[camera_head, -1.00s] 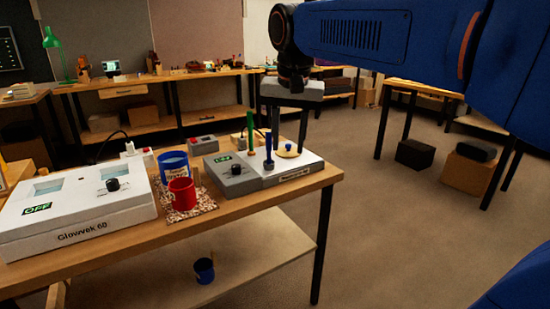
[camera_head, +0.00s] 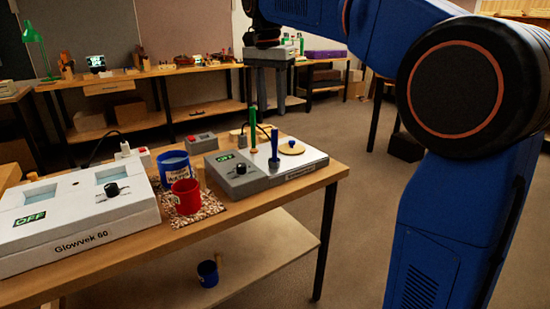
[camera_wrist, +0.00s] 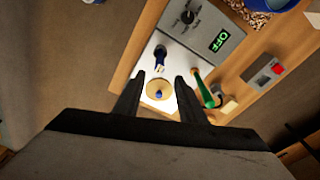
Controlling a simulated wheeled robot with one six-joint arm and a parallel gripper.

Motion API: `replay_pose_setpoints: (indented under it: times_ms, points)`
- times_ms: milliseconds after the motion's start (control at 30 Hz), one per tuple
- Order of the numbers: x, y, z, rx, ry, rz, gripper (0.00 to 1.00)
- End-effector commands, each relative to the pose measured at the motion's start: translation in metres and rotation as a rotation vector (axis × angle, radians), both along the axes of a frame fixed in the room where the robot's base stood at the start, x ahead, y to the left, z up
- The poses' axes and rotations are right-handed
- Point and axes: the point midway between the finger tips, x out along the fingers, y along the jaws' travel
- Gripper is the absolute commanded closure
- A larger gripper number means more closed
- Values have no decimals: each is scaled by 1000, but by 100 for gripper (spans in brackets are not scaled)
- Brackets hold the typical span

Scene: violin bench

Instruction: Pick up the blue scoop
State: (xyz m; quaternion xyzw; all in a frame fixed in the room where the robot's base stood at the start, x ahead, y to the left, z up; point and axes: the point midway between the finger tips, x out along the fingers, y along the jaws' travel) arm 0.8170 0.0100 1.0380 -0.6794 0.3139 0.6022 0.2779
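The blue scoop, as far as I can tell, is the upright blue handle (camera_head: 274,146) standing in a socket on the white and grey device (camera_head: 308,162). Its scoop end is hidden. In the wrist view the blue handle (camera_wrist: 160,54) shows just beyond my fingertips, seen nearly end-on. My gripper (camera_head: 267,104) points down, above and behind the device in the head view. Its two fingers are apart with nothing between them (camera_wrist: 160,78). A round tan lid with a blue knob (camera_wrist: 160,96) shows between the fingers, below them.
A green-handled tool (camera_head: 253,124) stands close behind the blue one. A red mug (camera_head: 186,196) and a blue mug (camera_head: 173,168) stand left of the device on a speckled mat. The Glowvek 60 box (camera_head: 80,222) fills the bench's left part. A small blue cup (camera_head: 207,273) is on the lower shelf.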

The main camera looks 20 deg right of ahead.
Motion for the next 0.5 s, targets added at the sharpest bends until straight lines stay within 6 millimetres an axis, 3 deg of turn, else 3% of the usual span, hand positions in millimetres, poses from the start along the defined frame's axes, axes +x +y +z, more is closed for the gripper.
replay_pose_setpoints:
  times_ms: [300, 500]
  points:
    - [3, -6, -56, -1, 2, 0, 63]
    - [5, -8, -79, 0, 0, 1, 63]
